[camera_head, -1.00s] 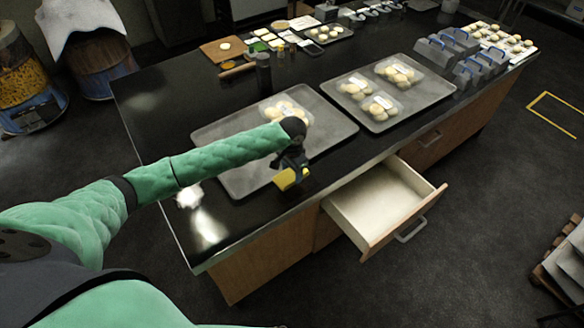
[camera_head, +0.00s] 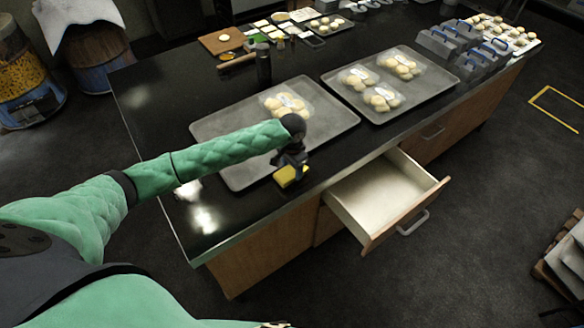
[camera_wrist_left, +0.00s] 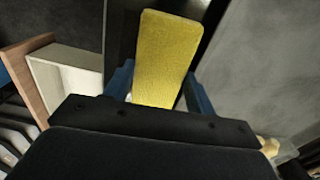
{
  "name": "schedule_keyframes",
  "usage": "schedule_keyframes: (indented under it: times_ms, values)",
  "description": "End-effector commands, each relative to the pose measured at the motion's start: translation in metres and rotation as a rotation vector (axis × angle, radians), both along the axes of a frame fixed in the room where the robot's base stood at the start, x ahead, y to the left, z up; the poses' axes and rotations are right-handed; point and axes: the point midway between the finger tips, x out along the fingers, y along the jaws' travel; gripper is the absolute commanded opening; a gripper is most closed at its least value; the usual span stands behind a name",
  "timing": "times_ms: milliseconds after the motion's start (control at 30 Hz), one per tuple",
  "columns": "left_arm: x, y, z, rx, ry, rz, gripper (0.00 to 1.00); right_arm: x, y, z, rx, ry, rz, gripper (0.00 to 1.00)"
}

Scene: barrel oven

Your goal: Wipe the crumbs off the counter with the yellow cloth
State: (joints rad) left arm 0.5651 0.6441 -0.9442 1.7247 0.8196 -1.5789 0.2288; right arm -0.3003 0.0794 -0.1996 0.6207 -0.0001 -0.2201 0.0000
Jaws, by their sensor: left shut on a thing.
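The yellow cloth (camera_head: 290,175) is a small folded block in my left gripper (camera_head: 291,166). It sits at the near edge of the dark counter (camera_head: 162,125), close to the near-left tray. In the left wrist view the cloth (camera_wrist_left: 168,58) stands between the two blue fingers of the left gripper (camera_wrist_left: 157,88), which is shut on it. I cannot tell whether the cloth touches the counter. I cannot make out any crumbs. My right gripper is not in view.
Two grey trays with bagged buns, the left (camera_head: 338,121) and the right (camera_head: 440,88), lie on the counter. An open drawer (camera_head: 385,190) juts out at the near side. A dark bottle (camera_head: 264,68) stands behind the left tray. The counter's left end is bare.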

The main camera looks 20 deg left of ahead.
Motion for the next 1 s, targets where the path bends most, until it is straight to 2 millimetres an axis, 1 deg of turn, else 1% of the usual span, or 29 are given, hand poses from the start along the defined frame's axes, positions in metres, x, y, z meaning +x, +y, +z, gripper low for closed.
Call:
schedule_keyframes:
  times_ms: [567, 1000]
  values:
    - [0.000, 0.000, -0.008, 0.001, 0.001, 0.000, 0.34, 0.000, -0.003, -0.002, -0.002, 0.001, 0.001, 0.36]
    - [0.000, 0.000, -0.015, 0.000, 0.000, 0.000, 0.34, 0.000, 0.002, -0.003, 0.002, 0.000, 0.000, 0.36]
